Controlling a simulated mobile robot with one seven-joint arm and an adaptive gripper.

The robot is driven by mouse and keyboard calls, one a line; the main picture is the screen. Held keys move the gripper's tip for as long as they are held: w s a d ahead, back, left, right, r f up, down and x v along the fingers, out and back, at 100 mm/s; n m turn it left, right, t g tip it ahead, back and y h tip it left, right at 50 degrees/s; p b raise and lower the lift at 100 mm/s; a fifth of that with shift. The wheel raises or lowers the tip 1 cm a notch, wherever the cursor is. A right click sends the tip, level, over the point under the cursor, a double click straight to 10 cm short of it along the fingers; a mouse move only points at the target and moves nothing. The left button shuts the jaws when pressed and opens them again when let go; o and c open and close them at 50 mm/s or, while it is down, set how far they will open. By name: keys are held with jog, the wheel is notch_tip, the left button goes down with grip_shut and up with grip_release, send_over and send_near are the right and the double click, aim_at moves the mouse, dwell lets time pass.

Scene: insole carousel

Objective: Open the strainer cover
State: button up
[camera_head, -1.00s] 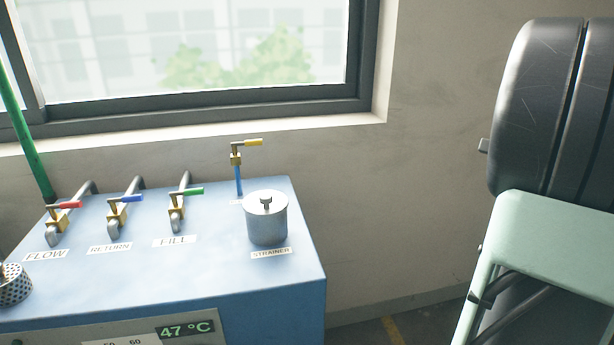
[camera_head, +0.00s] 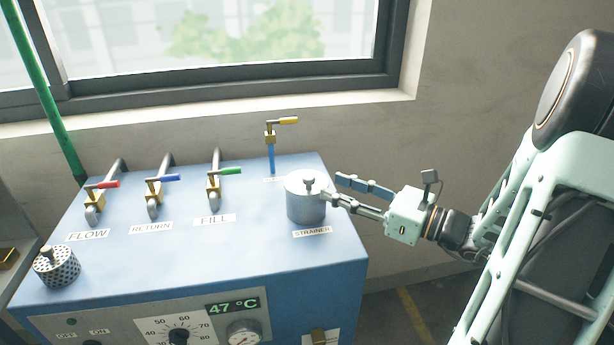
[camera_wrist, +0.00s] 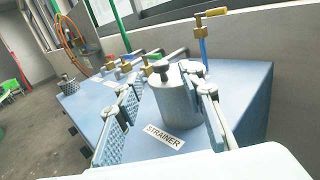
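The strainer (camera_head: 305,207) is a grey metal cylinder at the right of the blue machine's top, behind the STRAINER label. Its flat round cover (camera_head: 298,184) is on, with a small upright knob (camera_head: 309,185) in the middle. My gripper (camera_head: 334,190) is open, just right of the strainer at about cover height. In the wrist view the strainer (camera_wrist: 177,105) stands ahead, between my open fingers (camera_wrist: 165,110) as seen from there, nearer the right one. I cannot tell whether a finger touches it. The knob (camera_wrist: 161,70) also shows there, with nothing gripping it.
A valve with a yellow handle (camera_head: 288,121) stands on a blue pipe behind the strainer. Red, blue and green valves (camera_head: 221,172) line the left. A perforated basket (camera_head: 57,266) sits at the front left. The wall and window are behind.

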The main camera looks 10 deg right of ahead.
aim_at(314, 180)
jog(key=x, duration=0.8)
jog(key=shift+f, duration=0.1)
jog(key=shift+s+d, duration=0.1)
jog(key=shift+c, duration=0.3)
grip_shut()
